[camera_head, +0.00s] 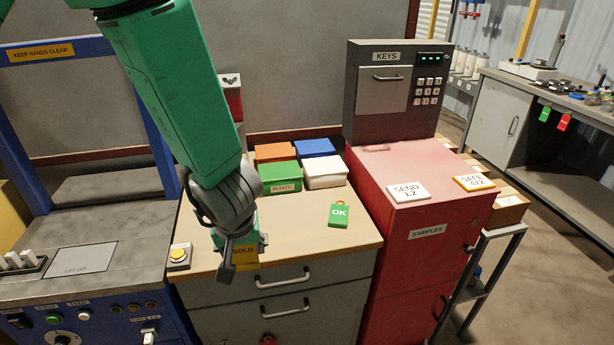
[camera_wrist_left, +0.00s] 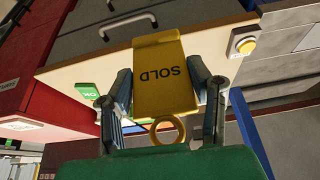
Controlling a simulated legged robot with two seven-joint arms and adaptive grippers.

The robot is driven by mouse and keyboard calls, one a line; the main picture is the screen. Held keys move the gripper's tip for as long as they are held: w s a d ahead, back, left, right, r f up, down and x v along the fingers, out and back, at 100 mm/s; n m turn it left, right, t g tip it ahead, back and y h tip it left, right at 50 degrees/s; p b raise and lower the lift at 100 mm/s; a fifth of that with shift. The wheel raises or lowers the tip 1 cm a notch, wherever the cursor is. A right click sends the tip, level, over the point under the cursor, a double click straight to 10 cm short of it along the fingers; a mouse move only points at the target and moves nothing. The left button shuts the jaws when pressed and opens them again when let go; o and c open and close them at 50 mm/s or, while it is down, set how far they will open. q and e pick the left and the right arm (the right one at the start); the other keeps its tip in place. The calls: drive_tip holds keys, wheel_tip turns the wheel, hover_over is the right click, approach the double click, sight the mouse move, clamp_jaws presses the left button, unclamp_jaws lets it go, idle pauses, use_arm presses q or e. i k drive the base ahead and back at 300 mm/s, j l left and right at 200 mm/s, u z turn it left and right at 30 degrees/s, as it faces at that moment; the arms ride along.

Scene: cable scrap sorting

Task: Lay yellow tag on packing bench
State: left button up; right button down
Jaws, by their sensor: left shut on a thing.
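The yellow tag (camera_head: 246,258), marked SOLD and with a ring at one end, is between the fingers of my left gripper (camera_head: 238,262). In the left wrist view the tag (camera_wrist_left: 160,75) sits between both fingers of the gripper (camera_wrist_left: 165,90), which is shut on it. In the head view the gripper and tag are at the front edge of the wooden-topped drawer bench (camera_head: 300,240), and the gripper partly hides the tag. I cannot tell whether the tag touches the top. No label shows which surface is the packing bench. My right gripper is not in view.
A green OK tag (camera_head: 339,215) lies on the wooden top, with clear wood around it. Several coloured boxes, including the green PLASTIC one (camera_head: 281,178), stand behind. A yellow button (camera_head: 178,254) is at the left corner. A red SAMPLES cabinet (camera_head: 428,232) stands right.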

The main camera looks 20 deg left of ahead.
sight(292, 221)
drive_tip(key=i, duration=0.85)
